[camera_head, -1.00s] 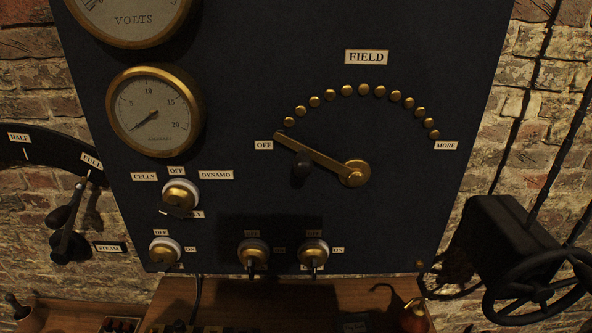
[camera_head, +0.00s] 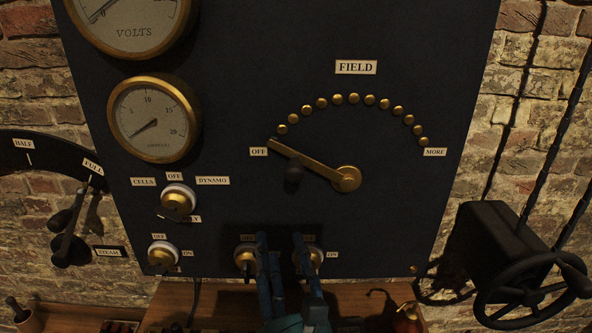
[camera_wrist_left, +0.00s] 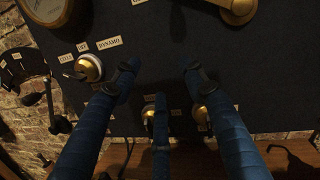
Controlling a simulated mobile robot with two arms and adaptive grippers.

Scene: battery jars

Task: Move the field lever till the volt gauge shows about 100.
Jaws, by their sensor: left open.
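The brass field lever (camera_head: 318,167) points up-left to the OFF label (camera_head: 259,152), at the left end of an arc of brass studs (camera_head: 354,98). Its dark knob (camera_head: 294,174) stands out near the left end. My left gripper (camera_head: 281,238) is open and empty, below the lever knob and in front of the lower switches. In the left wrist view, its fingers (camera_wrist_left: 160,75) are spread and part of the lever (camera_wrist_left: 236,8) shows at the top.
A smaller gauge (camera_head: 154,118) sits below the volt gauge. A three-way switch (camera_head: 178,202) and several lower switches (camera_head: 163,254) stick out of the dark panel. A steam lever (camera_head: 67,233) is at left, a black handwheel (camera_head: 535,290) at right. A wooden shelf (camera_head: 370,296) runs below.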

